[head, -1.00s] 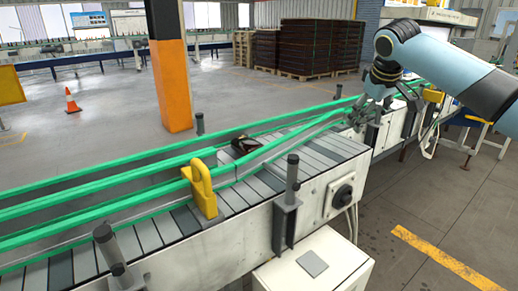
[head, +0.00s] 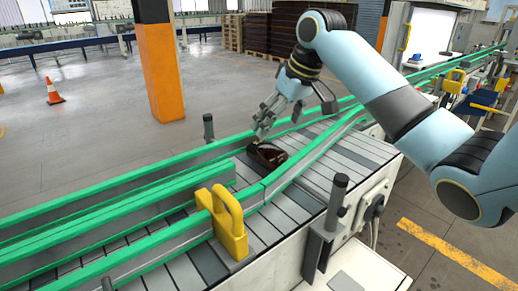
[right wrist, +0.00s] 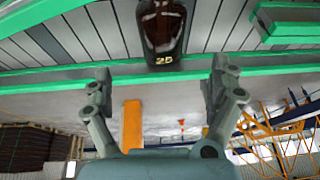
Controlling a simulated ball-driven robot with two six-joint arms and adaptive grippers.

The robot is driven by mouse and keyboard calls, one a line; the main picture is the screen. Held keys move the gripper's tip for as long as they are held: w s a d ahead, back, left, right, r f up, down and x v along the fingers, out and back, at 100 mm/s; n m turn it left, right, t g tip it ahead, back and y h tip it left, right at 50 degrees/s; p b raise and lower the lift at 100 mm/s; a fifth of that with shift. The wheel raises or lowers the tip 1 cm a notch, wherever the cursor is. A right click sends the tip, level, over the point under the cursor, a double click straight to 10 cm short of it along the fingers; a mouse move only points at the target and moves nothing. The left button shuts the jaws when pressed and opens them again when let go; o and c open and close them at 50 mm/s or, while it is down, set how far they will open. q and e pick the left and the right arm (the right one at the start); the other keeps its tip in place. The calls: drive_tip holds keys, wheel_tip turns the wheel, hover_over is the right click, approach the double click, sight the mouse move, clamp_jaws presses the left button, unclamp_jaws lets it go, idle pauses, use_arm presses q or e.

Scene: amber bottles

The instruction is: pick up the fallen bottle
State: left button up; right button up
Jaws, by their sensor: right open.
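The fallen bottle (head: 268,155) is dark amber-brown and lies on its side on the slatted conveyor (head: 320,165), between the green guide rails. My right gripper (head: 262,130) is just above and behind it, fingers pointing down towards it. In the right wrist view the bottle (right wrist: 162,28) shows at the top, with pale marks reading like "25" on its end. It lies beyond the two spread fingers of my right gripper (right wrist: 158,95), roughly centred between them. The right gripper is open and empty. My left gripper is not in view.
Green guide rails (head: 110,200) run along both sides of the conveyor. A yellow bracket (head: 229,222) stands on the near rail, left of the bottle, and a dark post (head: 334,200) rises at the near side. An orange and black column (head: 160,70) stands behind.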

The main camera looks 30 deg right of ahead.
sight(266, 146)
drive_tip(key=x, duration=0.4)
drive_tip(key=shift+a+f, duration=0.15)
drive_tip(key=shift+f, duration=0.1)
drive_tip(key=shift+w+f, duration=0.15)
drive_tip(key=shift+f, duration=0.15)
drive_tip(key=p+x, duration=0.1)
drive_tip(key=x, duration=0.2)
drive_tip(key=shift+w+a+f, duration=0.2)
drive_tip(key=shift+w+f, duration=0.05)
drive_tip(key=shift+w, duration=0.05)
drive_tip(key=shift+w+f, duration=0.2)
drive_tip(key=shift+f, duration=0.3)
drive_tip(key=c, duration=0.4)
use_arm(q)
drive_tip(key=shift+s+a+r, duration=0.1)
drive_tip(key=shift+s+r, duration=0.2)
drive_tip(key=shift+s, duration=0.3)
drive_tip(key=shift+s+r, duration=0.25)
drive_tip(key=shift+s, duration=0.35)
use_arm(e)
drive_tip(key=c, duration=1)
